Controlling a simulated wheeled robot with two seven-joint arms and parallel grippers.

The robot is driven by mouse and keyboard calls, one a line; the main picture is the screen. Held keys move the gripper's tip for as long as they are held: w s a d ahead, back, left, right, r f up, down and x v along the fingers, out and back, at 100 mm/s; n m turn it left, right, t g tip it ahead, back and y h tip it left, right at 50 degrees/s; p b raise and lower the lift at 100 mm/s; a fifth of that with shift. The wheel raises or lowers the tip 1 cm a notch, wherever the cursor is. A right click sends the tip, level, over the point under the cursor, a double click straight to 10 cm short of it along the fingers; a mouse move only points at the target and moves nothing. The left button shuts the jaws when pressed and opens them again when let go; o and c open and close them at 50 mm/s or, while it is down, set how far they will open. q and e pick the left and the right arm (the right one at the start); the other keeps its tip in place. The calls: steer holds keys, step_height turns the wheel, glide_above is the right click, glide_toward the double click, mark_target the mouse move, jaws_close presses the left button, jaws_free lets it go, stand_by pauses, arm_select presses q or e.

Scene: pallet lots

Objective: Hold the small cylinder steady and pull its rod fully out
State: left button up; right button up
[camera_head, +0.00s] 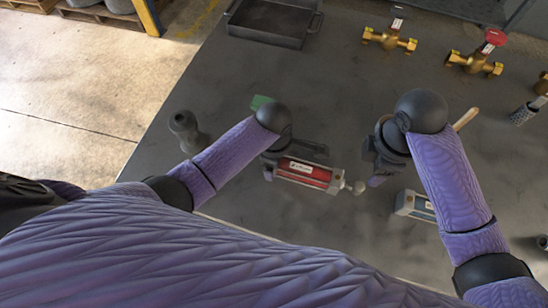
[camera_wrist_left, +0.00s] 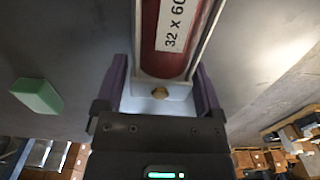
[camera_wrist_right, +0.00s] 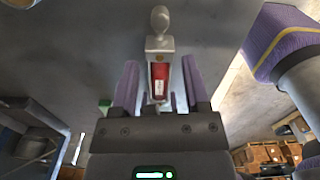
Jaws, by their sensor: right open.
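The small cylinder (camera_head: 303,174) has a red body, silver end caps and a white label, and lies on the grey table. Its rod end, a pale round knob (camera_head: 358,187), sticks out to the right. My left gripper (camera_wrist_left: 160,92) is shut on the end cap opposite the rod, with a finger along each side. The cylinder also shows in the right wrist view (camera_wrist_right: 160,72), knob pointing up. My right gripper (camera_head: 376,181) is just right of the knob, open and empty; in its wrist view the cylinder appears between the fingers, farther away.
A blue-and-silver cylinder (camera_head: 416,206) lies right of the rod, partly near my right arm. A green block (camera_head: 261,102) and a dark knobbed object (camera_head: 187,130) are at left. Brass valves (camera_head: 390,40) and a dark tray (camera_head: 272,22) stand farther back.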

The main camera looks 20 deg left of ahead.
arm_select(q)
jaws_close()
arm_select(e)
steer(key=c, duration=0.4)
steer(key=shift+a, duration=0.15)
steer(key=shift+c, duration=1.3)
steer(key=a+n, duration=0.1)
steer(key=s+a+n+h, duration=0.1)
steer(key=s+a+r+n+t+h, duration=0.1)
steer(key=a, duration=0.1)
steer(key=shift+a, duration=0.1)
jaws_close()
steer(key=shift+s+a+n, duration=0.25)
steer(key=shift+s+n, duration=0.05)
steer(key=shift+n, duration=0.1)
steer(key=shift+f, duration=0.15)
